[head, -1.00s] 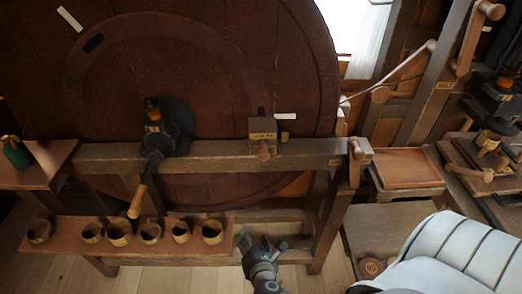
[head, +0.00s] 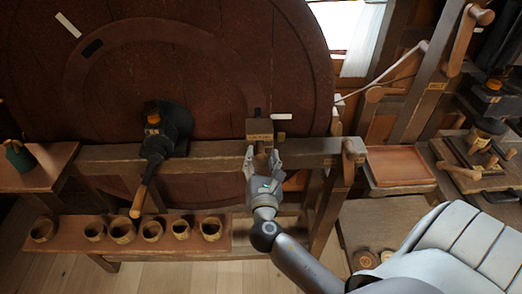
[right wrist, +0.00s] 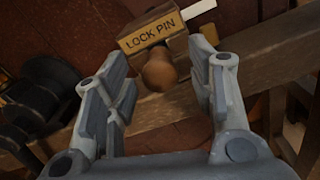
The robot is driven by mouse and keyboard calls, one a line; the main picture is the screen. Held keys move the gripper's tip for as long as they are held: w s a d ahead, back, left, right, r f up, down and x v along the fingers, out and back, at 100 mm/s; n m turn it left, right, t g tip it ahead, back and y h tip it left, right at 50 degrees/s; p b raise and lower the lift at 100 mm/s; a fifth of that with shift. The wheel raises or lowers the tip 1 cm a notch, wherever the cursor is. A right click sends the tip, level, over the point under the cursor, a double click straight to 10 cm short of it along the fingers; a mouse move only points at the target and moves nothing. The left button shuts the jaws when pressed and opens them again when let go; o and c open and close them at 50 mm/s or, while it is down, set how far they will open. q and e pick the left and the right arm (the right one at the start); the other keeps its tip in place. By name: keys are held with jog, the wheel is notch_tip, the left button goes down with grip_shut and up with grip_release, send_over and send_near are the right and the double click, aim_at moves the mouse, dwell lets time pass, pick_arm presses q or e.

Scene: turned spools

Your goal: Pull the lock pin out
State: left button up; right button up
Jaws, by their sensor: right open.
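The lock pin shows as a rounded wooden knob (right wrist: 159,72) sticking out of a block labelled "LOCK PIN" (right wrist: 150,32) in the right wrist view. In the head view the block (head: 259,130) sits on the wooden beam in front of the big dark wheel (head: 220,60). My right gripper (head: 262,156) is open, its fingers on either side of the knob, just below the block. In the right wrist view the fingers of my right gripper (right wrist: 168,95) stand apart from the knob with gaps on both sides. My left gripper is not in view.
A black crank with a wooden handle (head: 139,200) is on the beam to the left. Several small wooden cups stand on a low shelf (head: 75,248). A wooden lever (head: 349,165) is at the beam's right end, near a reddish tray (head: 398,166).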

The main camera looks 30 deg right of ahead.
jog(key=shift+x, duration=1.05)
jog(key=shift+a, duration=0.1)
grip_shut()
